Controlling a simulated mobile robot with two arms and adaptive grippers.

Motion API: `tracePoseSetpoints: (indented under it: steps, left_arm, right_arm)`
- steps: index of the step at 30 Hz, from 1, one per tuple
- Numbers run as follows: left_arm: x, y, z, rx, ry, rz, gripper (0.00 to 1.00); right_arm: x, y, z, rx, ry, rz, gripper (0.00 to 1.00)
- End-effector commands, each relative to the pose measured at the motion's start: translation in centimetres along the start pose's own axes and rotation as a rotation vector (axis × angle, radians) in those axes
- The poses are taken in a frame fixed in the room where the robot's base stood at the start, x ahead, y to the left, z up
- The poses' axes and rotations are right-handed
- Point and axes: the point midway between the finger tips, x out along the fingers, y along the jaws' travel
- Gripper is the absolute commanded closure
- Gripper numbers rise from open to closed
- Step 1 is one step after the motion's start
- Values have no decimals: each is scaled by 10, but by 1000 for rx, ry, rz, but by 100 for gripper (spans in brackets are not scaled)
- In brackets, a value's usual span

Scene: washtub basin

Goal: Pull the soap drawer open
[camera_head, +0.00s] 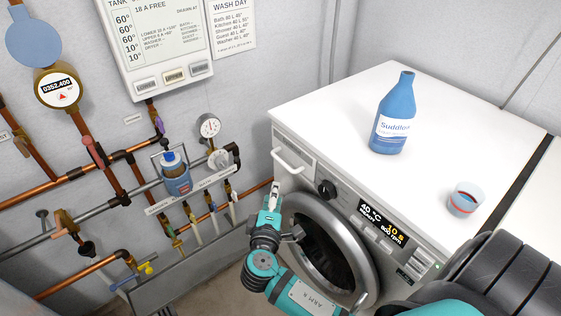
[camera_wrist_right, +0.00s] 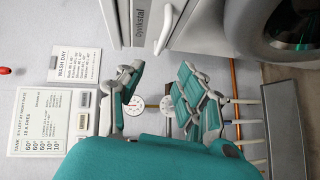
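The soap drawer (camera_head: 296,153) is at the upper left of the white washing machine's front, with a white bar handle (camera_head: 290,161). The drawer looks shut, with its front in line with the machine. The handle also shows in the right wrist view (camera_wrist_right: 167,28), beyond the fingertips and roughly between them. My right gripper (camera_head: 275,191) is just below the handle in the head view. In the right wrist view its two fingers (camera_wrist_right: 161,72) are apart with nothing between them, and they appear clear of the handle. My left gripper is not in view.
A blue bottle (camera_head: 394,115) and a small cup (camera_head: 464,200) stand on the machine top (camera_head: 330,103). The dial (camera_head: 326,188) and round door (camera_head: 325,255) are close to my right arm. Pipes, valves and a gauge (camera_head: 209,126) line the wall at left.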

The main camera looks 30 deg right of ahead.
Motion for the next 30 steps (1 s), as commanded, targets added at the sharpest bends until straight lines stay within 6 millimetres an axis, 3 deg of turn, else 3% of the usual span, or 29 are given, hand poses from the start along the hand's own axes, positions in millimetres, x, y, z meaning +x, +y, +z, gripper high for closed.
tracePoseSetpoints:
  steps: [18,24,30]
  left_arm:
    - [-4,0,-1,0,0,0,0]
    - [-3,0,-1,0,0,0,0]
    - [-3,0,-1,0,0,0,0]
  right_arm:
    - [129,0,0,-1,-1,-1,64]
    - [154,-1,0,-1,1,-1,64]
    - [162,-1,0,0,1,-3,64]
